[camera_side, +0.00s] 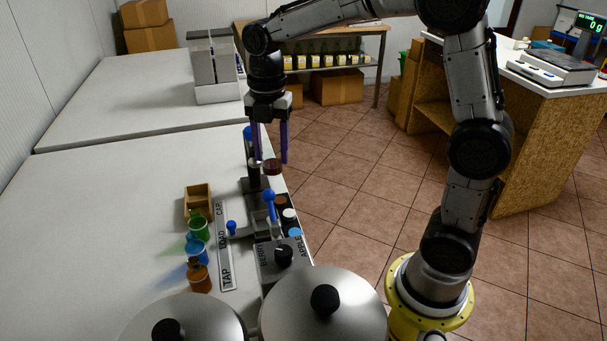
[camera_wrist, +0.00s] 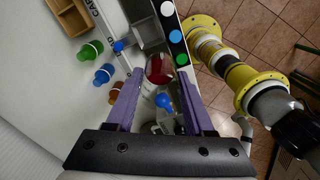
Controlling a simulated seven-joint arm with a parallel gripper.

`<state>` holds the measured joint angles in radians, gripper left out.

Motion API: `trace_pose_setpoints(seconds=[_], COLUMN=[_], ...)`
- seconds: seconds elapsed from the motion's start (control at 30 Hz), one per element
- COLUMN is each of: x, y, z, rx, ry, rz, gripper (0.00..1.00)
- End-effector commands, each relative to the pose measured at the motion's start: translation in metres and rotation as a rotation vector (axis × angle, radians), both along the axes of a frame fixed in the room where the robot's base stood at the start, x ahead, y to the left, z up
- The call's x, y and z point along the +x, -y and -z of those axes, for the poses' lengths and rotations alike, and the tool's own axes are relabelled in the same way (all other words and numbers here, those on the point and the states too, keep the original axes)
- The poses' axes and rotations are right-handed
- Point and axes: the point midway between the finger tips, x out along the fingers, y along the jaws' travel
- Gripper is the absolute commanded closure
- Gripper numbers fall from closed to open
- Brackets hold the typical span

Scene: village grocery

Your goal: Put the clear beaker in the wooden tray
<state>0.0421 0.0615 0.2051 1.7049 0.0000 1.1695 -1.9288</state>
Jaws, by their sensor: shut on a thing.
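A clear beaker with dark red contents (camera_wrist: 159,70) is between the tips of my gripper's purple fingers (camera_wrist: 161,76). In the side view, my gripper (camera_side: 271,158) points down and the red contents (camera_side: 272,167) show between its fingertips. The beaker appears held above the right edge of the white counter, near the dispensing machine. Its clear walls are hard to make out. The small wooden tray (camera_side: 198,192) lies on the counter to the left of my gripper. It also shows at the top left of the wrist view (camera_wrist: 82,30), partly cut off.
A blue-handled lever (camera_side: 269,203) and a knob panel (camera_side: 270,262) stand at the counter edge. Two steel lids (camera_side: 300,310) fill the near front. The counter left of the tray is clear.

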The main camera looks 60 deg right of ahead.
Motion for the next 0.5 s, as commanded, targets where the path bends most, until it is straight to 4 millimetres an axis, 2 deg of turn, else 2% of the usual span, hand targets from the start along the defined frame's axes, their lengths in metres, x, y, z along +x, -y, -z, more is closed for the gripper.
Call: trace_pose_setpoints(seconds=[0.03, 0.23, 0.5], x=[0.018, 0.077, 0.148], y=[-0.001, -0.005, -0.013], z=[-0.003, -0.007, 0.008], rx=[0.000, 0.001, 0.000], ry=[0.000, -0.001, -0.002], rz=[-0.020, -0.095, -0.178], gripper=[1.00, 1.00, 1.00])
